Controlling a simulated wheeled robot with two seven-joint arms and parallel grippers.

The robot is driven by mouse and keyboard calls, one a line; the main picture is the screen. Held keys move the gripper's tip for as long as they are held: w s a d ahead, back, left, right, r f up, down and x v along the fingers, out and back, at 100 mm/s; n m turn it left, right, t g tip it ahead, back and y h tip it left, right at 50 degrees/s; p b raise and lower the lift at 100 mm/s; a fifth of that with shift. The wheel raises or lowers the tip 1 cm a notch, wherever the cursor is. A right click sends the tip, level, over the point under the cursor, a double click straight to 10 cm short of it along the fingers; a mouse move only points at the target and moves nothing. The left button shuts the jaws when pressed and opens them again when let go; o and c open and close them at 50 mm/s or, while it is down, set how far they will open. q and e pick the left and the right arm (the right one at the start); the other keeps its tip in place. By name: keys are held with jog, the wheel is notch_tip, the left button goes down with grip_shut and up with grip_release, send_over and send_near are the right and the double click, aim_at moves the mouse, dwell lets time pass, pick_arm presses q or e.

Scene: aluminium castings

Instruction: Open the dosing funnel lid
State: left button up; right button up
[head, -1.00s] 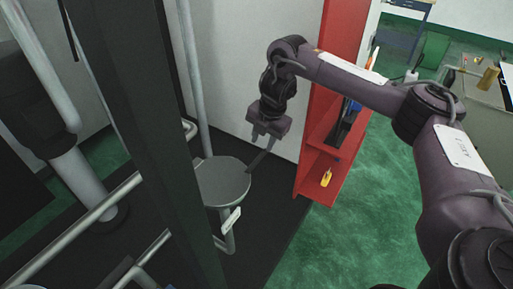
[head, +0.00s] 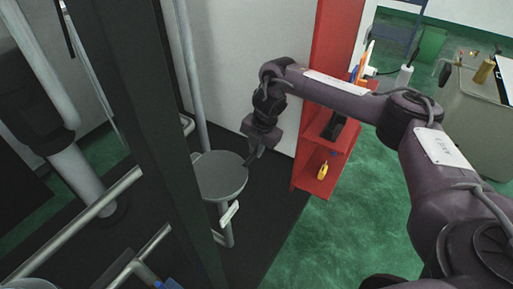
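The dosing funnel's round grey lid (head: 219,176) lies flat on top of the funnel, left of the picture's middle. A short dark bar stands at its right rim, now mostly behind or between my fingers. My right gripper (head: 252,157) points down at this bar, at the lid's upper right edge. The fingers are small and dark, so I cannot tell whether they are open, shut or touching the bar. My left gripper is not in view.
A dark post (head: 140,130) and metal rails (head: 75,230) stand left of the funnel. A pale label (head: 229,214) hangs below the lid. A red shelf (head: 327,165) with a yellow tool (head: 322,170) stands to the right. Green floor (head: 350,240) is open beyond it.

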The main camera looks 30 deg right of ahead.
grip_shut()
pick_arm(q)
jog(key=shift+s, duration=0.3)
pick_arm(e)
jog(key=shift+r, duration=0.1)
